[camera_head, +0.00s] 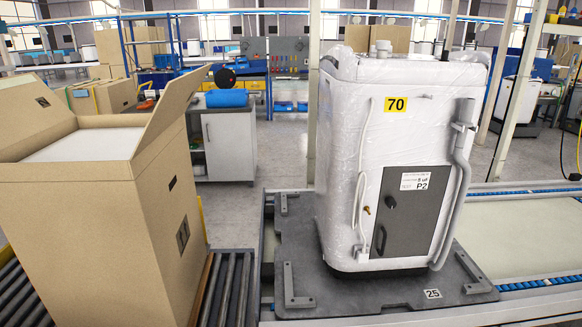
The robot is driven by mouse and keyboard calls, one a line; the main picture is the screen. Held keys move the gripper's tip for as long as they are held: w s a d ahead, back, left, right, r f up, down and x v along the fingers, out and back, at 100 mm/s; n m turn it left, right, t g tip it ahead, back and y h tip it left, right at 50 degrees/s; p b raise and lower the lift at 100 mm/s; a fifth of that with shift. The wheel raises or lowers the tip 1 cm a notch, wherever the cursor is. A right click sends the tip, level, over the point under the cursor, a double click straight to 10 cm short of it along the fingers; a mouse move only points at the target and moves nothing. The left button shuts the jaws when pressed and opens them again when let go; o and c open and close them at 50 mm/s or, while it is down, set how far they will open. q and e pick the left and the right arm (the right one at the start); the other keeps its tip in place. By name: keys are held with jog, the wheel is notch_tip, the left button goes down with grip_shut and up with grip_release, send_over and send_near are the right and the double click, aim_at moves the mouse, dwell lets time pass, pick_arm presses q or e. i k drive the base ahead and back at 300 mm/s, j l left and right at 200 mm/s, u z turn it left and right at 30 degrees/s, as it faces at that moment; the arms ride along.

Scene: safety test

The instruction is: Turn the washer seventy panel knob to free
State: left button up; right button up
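A small brass fitting (367,210) is just left of the panel. A white hose hangs left of it and a grey hose runs down the right side. Neither of my grippers shows in the head view.
The washer stands on a dark pallet (290,250) marked 25, on a conveyor line. A pale conveyor belt (525,235) extends right. Workbenches and a vertical post are behind.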

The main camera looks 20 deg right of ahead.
aim_at(390, 202)
jog(key=z, duration=1.25)
